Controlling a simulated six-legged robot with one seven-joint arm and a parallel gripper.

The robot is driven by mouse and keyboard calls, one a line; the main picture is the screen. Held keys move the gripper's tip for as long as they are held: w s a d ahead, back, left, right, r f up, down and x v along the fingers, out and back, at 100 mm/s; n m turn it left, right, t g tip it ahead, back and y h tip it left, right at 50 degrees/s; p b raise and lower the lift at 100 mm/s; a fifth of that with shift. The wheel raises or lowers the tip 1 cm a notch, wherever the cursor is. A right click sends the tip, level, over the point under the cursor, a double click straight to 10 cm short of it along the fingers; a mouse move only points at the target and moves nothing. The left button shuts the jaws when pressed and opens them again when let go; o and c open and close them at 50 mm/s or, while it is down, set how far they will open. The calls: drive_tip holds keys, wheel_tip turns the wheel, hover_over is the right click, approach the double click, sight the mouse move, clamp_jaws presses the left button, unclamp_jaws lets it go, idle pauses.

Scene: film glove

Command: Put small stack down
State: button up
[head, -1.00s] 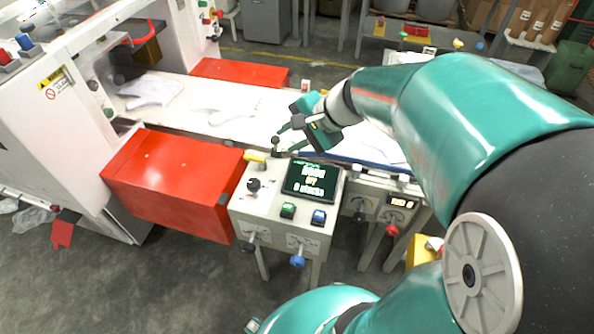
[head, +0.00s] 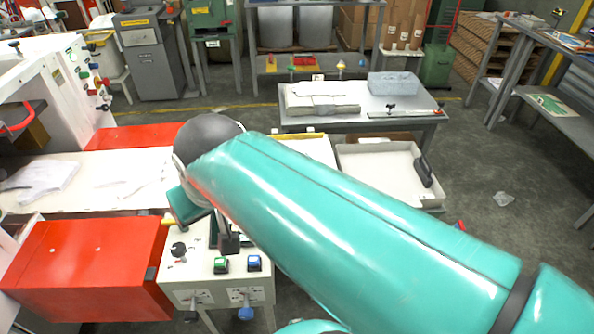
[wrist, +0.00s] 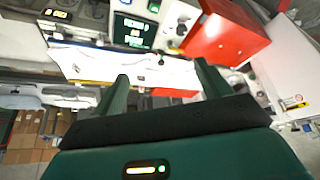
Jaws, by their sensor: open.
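Thin white film gloves (head: 42,182) lie on the belt (head: 85,203) at the left. Fainter flat film (head: 125,182) lies further right on it. The wrist view shows the white belt (wrist: 95,66) beyond the fingers, seen from a turned angle. I cannot tell which pile is the small stack.
The control box (head: 190,270) and a red cover (head: 85,268) stand in front of the belt. Floor at right is mostly clear.

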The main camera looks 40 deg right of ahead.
drive_tip(key=w+d+m+g+h, duration=0.1)
drive_tip(key=w+d+m+g, duration=0.3)
drive_tip(key=w+d+m, duration=1.15)
drive_tip(key=m+g+y, duration=0.1)
drive_tip(key=m+y, duration=0.1)
drive_tip(key=m, duration=0.3)
approach(308, 154)
drive_tip(key=f, duration=1)
drive_tip(key=shift+a+f, duration=0.1)
drive_tip(key=shift+a, duration=0.1)
drive_tip(key=shift+c, duration=0.3)
drive_tip(key=c, duration=1.4)
